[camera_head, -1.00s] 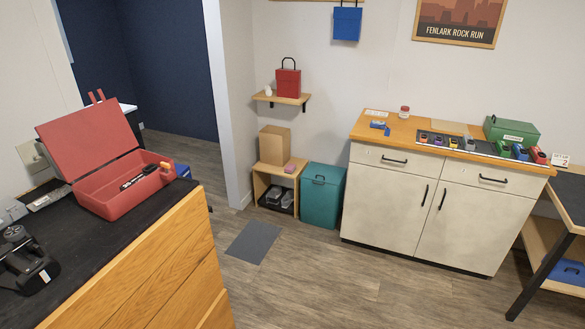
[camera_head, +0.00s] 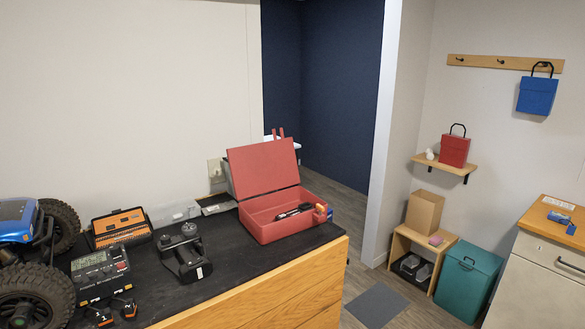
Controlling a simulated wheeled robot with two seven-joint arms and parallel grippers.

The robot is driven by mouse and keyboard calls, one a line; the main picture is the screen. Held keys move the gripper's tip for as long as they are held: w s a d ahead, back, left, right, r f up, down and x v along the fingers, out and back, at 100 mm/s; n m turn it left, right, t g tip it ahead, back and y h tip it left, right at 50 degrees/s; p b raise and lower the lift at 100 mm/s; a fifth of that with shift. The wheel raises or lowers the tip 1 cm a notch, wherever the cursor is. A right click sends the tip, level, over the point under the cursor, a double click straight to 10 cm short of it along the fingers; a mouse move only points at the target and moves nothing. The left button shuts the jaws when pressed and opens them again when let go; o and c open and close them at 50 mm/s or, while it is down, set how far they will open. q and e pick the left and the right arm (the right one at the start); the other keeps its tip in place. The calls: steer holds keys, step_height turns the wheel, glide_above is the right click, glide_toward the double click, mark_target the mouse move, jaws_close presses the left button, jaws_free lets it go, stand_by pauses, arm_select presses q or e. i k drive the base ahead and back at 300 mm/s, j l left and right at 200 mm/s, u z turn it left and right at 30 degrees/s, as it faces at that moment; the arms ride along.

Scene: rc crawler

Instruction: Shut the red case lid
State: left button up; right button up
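The red case (camera_head: 283,227) sits on the black top of the wooden workbench, near its right end. Its red lid (camera_head: 263,167) stands open, leaning back from the hinge at the rear edge. Inside the case lies a dark tool with white marks (camera_head: 293,211). A small orange and yellow item (camera_head: 321,211) shows at its right front corner. Neither of my grippers is in view.
Left of the case on the bench (camera_head: 224,273) are a black device (camera_head: 184,255), an orange tool box (camera_head: 121,228), a charger (camera_head: 100,273) and a blue crawler (camera_head: 30,255). A dark bench strip in front of the case is clear. A teal bin (camera_head: 467,283) stands on the floor at right.

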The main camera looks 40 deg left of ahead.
mark_target(258, 168)
steer(key=i+z, duration=0.4)
steer(key=i, duration=0.5)
steer(key=i+u, duration=0.2)
steer(key=i, duration=0.35)
steer(key=i+l+u, duration=0.15)
steer(key=i, duration=0.45)
steer(key=i+l+u, duration=0.2)
steer(key=i, duration=0.35)
steer(key=i+j+u, duration=0.4)
steer(key=i, duration=0.25)
steer(key=i+u, duration=0.4)
steer(key=i, duration=0.25)
steer(key=i+l+u, duration=0.2)
steer(key=i+u, duration=0.2)
steer(key=i, duration=0.3)
steer(key=i+u, duration=0.25)
steer(key=i, duration=0.2)
steer(key=i+l+u, duration=0.25)
steer(key=i, duration=0.2)
steer(key=i+l+u, duration=0.1)
steer(key=i+u, duration=0.2)
steer(key=i, duration=0.15)
steer(key=u, duration=1.85)
